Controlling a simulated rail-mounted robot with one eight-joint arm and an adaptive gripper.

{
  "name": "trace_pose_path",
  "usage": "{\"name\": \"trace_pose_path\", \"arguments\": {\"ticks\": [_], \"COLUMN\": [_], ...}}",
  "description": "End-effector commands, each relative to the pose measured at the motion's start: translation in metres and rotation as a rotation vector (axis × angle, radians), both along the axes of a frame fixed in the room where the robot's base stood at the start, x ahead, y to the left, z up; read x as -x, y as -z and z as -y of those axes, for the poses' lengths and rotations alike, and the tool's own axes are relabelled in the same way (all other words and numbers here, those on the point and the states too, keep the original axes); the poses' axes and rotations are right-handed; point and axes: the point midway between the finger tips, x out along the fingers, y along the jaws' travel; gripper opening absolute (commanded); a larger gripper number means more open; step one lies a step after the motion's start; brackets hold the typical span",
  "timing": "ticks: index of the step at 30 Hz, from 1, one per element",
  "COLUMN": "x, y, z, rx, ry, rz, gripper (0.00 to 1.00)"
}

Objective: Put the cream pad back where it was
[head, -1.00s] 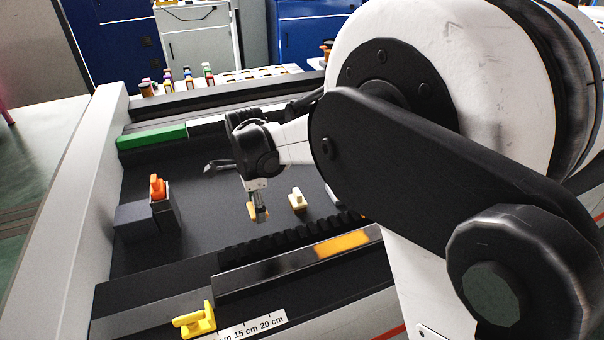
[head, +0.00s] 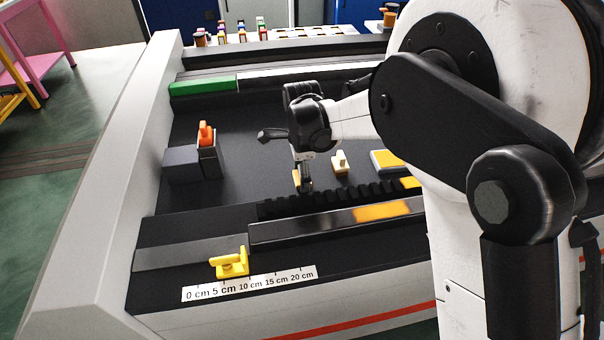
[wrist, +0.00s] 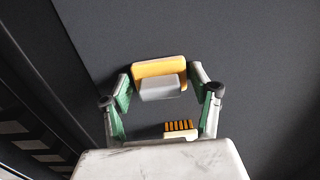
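My gripper (head: 303,188) points down near the toothed rail. In the wrist view its two fingers (wrist: 161,85) stand apart, either side of a yellow-orange piece with a grey block (wrist: 160,90) on it; a grip on it does not clearly show. That piece (head: 296,178) is partly hidden by the fingers in the head view. A pale cream piece with an upright part (head: 340,162) stands to its right on the dark floor. A cream piece with orange ribs (wrist: 181,131) shows partly behind my wrist housing. I cannot tell for certain which is the cream pad.
A black toothed rail (head: 325,202) runs in front of the gripper. An orange piece (head: 205,134) sits in a grey holder at left. A yellow bracket (head: 230,262) is by a centimetre scale (head: 250,284). A green block (head: 203,86) lies at the back.

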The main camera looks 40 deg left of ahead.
Motion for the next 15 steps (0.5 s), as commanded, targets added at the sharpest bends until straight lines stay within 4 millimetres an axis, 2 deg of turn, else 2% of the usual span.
{"name": "trace_pose_path", "arguments": {"ticks": [2,11,15], "x": [0.0,0.0,0.0], "y": [0.0,-0.002,-0.014], "z": [0.0,0.0,0.0], "rx": [0.0,0.0,0.0], "ry": [0.0,0.0,0.0], "rz": [0.0,0.0,0.0], "gripper": [0.7,0.7,0.7]}}
